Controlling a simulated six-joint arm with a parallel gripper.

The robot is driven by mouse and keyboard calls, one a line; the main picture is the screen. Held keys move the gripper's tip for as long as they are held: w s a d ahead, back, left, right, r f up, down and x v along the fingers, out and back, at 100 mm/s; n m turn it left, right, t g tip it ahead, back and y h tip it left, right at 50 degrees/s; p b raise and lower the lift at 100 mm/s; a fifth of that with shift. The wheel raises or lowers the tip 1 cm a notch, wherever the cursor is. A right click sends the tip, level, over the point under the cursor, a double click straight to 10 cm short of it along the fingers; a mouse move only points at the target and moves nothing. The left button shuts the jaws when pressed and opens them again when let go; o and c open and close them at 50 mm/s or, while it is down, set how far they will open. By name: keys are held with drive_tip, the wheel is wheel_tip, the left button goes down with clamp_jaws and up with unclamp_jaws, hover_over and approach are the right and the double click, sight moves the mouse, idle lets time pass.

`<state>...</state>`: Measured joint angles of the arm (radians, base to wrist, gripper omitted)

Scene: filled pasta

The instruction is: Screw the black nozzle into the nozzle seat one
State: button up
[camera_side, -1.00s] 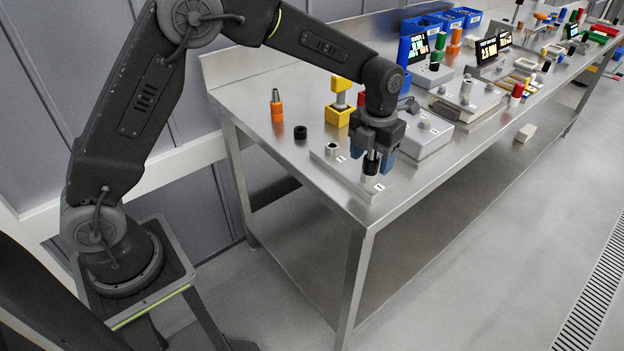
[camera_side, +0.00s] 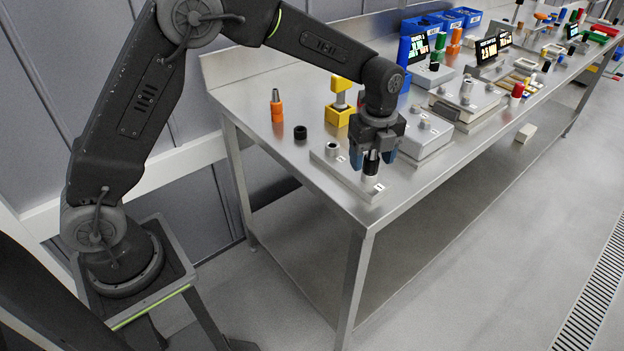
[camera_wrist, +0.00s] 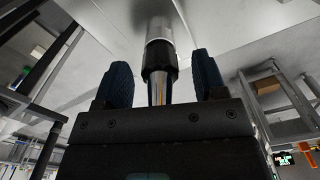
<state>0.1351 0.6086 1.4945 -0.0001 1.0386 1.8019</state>
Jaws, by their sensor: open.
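The black nozzle (camera_side: 371,163) stands upright at the near corner of the base plate, at the seat (camera_side: 371,181) beside the label 1. In the wrist view the nozzle has a black collar (camera_wrist: 160,62) and a metal tip, and its collar end meets a pale cylindrical seat (camera_wrist: 159,27). My gripper (camera_side: 373,161) is above it, pointing down, with blue fingers apart on both sides of the nozzle. In the wrist view my gripper (camera_wrist: 165,82) shows gaps between each finger and the nozzle. Whether the thread is fully seated cannot be told.
The base plate (camera_side: 345,177) also bears another seat (camera_side: 331,149). A black ring (camera_side: 300,132), an orange-based nozzle (camera_side: 276,105) and a yellow block piece (camera_side: 338,115) stand behind. A grey fixture (camera_side: 424,135) is close on the right. The table's front edge is near.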

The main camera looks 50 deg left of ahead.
drive_tip(key=n, duration=0.5)
drive_tip(key=shift+n, duration=0.3)
drive_tip(key=n, duration=0.5)
drive_tip(key=shift+n, duration=0.3)
drive_tip(key=n, duration=1.1)
drive_tip(key=shift+c, duration=0.4)
